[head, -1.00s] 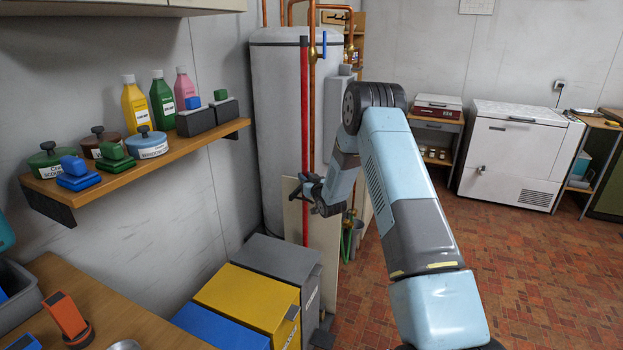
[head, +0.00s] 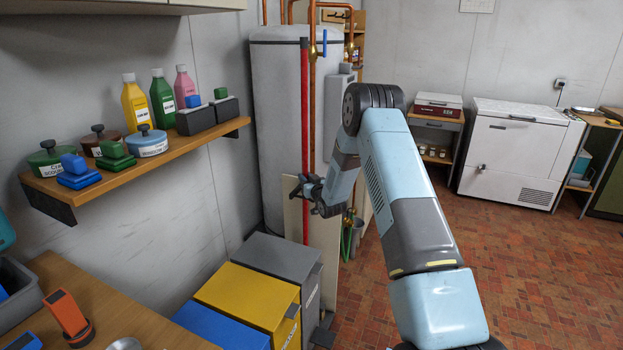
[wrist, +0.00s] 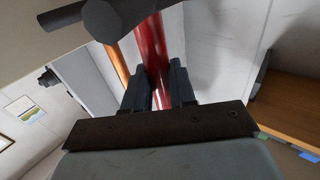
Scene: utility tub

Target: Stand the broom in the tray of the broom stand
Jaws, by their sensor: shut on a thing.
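The broom's red handle (head: 304,110) stands close to upright in front of the grey tank in the head view. My gripper (head: 304,188) is shut around the handle at about its middle. In the wrist view the red handle (wrist: 152,50) passes between the two dark fingers of my gripper (wrist: 158,88). The broom's lower end is hidden behind the grey bin. I cannot clearly make out the broom stand or its tray; a pale upright board (head: 324,240) shows behind the bins near the handle.
The grey bin (head: 275,258), yellow bin (head: 245,300) and blue bin (head: 215,325) stand in a row below the handle. The grey tank (head: 275,130) with copper pipes (head: 313,120) is close behind. A wall shelf (head: 130,170) is at left. The brick floor (head: 500,270) at right is clear.

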